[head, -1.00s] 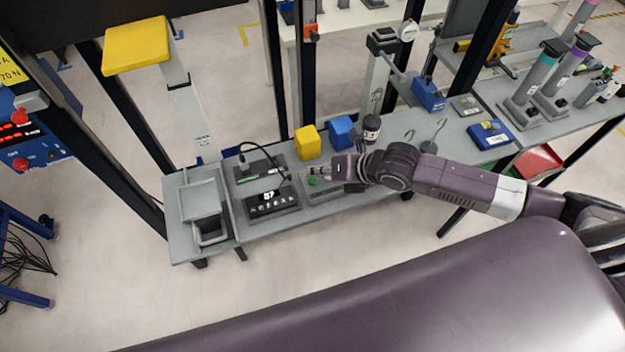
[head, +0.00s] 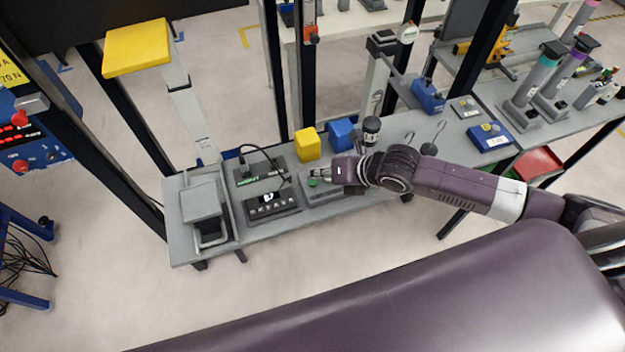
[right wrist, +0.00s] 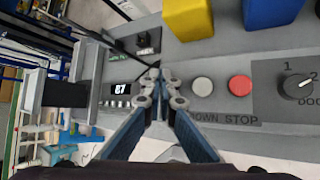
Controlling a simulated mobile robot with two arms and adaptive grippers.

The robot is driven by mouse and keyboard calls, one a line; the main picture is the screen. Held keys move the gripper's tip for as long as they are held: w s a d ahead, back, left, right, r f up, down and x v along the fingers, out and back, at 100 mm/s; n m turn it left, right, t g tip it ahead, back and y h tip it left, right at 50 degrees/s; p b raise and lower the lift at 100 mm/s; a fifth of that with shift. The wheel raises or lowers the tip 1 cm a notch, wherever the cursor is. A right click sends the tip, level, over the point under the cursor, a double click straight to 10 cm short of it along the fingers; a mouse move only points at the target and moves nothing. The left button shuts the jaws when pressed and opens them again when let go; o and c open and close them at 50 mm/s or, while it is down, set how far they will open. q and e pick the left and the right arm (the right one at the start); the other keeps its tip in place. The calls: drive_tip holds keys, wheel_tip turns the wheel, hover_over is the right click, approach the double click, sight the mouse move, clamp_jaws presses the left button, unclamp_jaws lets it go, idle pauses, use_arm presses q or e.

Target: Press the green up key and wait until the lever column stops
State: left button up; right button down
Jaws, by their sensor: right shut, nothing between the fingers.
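The green up key (head: 312,182) shows as a small green spot on the grey control box (head: 322,195) on the bench. My right gripper (head: 320,172) is shut and empty, with its fingertips at the key; contact cannot be told. In the right wrist view the shut fingertips (right wrist: 159,84) hide the green key, left of the grey DOWN key (right wrist: 203,87) and the red STOP key (right wrist: 240,86). A grey column (head: 375,82) with a dial and a lever-like arm stands behind the bench; I cannot tell if it is the lever column. My left gripper is not in view.
A black display unit (head: 272,204) stands left of the control box, reading 87 in the right wrist view (right wrist: 121,89). A yellow block (head: 307,144) and a blue block (head: 340,134) stand behind the box. A knob (right wrist: 296,86) is right of STOP.

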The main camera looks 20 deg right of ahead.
drive_tip(key=shift+f, duration=0.1)
drive_tip(key=shift+f, duration=0.35)
